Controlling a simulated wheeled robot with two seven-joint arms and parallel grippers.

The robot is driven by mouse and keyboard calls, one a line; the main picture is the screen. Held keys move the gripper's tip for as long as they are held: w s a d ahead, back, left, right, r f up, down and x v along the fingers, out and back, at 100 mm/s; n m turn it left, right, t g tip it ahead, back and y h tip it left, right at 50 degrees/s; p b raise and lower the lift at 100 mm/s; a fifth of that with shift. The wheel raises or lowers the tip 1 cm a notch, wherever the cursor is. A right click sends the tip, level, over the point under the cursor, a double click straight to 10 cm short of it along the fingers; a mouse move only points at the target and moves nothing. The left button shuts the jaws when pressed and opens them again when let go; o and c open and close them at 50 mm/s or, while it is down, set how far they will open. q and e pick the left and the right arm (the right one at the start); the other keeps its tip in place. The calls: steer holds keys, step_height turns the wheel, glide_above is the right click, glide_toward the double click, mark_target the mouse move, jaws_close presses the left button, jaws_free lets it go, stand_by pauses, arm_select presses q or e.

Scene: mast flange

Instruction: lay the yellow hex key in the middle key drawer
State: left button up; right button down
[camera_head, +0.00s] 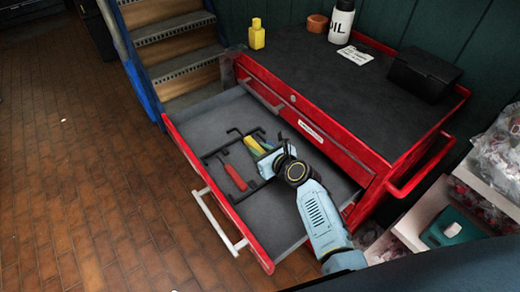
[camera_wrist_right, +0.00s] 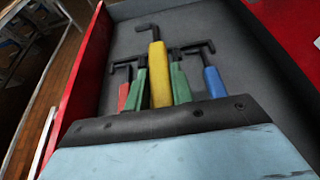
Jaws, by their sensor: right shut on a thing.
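The yellow hex key (camera_wrist_right: 158,75), with a bent black shank, stands out in the right wrist view between two green parts that look like my fingers. My right gripper (camera_head: 255,147) is shut on its yellow handle. It is over the grey floor of the open red drawer (camera_head: 206,116). Whether the key touches the drawer floor is not clear. A red-handled hex key (camera_head: 236,177) lies to the left in the drawer. A blue-handled one (camera_wrist_right: 214,82) is to the right in the wrist view. My left gripper is not in view.
The red cabinet's black top (camera_head: 335,95) carries a yellow bottle (camera_head: 257,35), an oil bottle (camera_head: 342,22), a paper note (camera_head: 354,55) and a black box (camera_head: 424,75). The drawer's far left floor and near end are bare. Stairs (camera_head: 172,45) stand behind.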

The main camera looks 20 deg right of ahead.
steer(key=shift+r+p, duration=0.1)
steer(key=shift+p, duration=0.2)
steer(key=shift+f+b, duration=3.1)
steer(key=shift+f, duration=0.75)
steer(key=c, duration=1.1)
jaws_free()
steer(key=shift+s, duration=0.15)
steer(key=p+v, duration=0.3)
steer(key=v, duration=1)
steer(key=shift+r+p, duration=0.1)
steer(key=shift+p, duration=0.3)
